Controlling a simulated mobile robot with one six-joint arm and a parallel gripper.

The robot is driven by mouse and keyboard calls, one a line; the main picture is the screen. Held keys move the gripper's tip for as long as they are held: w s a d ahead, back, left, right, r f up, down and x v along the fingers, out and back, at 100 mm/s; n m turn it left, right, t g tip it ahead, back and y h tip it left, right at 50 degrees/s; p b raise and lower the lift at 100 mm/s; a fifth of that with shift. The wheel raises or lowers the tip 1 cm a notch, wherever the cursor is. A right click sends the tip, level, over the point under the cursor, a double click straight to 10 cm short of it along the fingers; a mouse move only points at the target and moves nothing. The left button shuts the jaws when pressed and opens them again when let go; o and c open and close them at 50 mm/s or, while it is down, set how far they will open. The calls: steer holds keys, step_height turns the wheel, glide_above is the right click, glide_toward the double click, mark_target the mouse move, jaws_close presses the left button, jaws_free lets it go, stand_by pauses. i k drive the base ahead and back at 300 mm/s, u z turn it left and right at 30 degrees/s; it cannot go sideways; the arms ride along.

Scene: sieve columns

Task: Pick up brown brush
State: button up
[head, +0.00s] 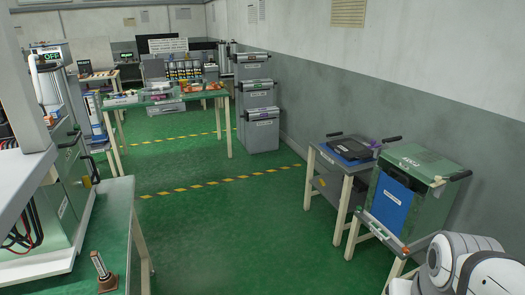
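A small upright item with a brown base and a pale, labelled upper part (101,272) stands on the green-topped table (116,220) at the lower left of the head view. It may be the brown brush, but it is too small to be sure. No other brush can be made out clearly. White rounded links of my arm show at the lower right corner, far across the aisle from this item. My gripper's fingers are not in the picture.
Green floor (225,235) is open in the middle, crossed by yellow dashed lines. Carts with a black case (350,150) and a green machine (415,170) stand on the right. A cluttered green table (170,98) and grey stacked cabinets (258,115) stand further back.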

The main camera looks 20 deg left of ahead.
mark_target(96, 258)
steer(key=u, duration=0.85)
steer(key=i, duration=1.1)
steer(key=u, duration=0.75)
steer(key=i, duration=0.45)
steer(key=u, duration=0.35)
steer(key=k, duration=0.65)
steer(key=u, duration=0.25)
steer(key=i, duration=0.65)
steer(key=z, duration=0.15)
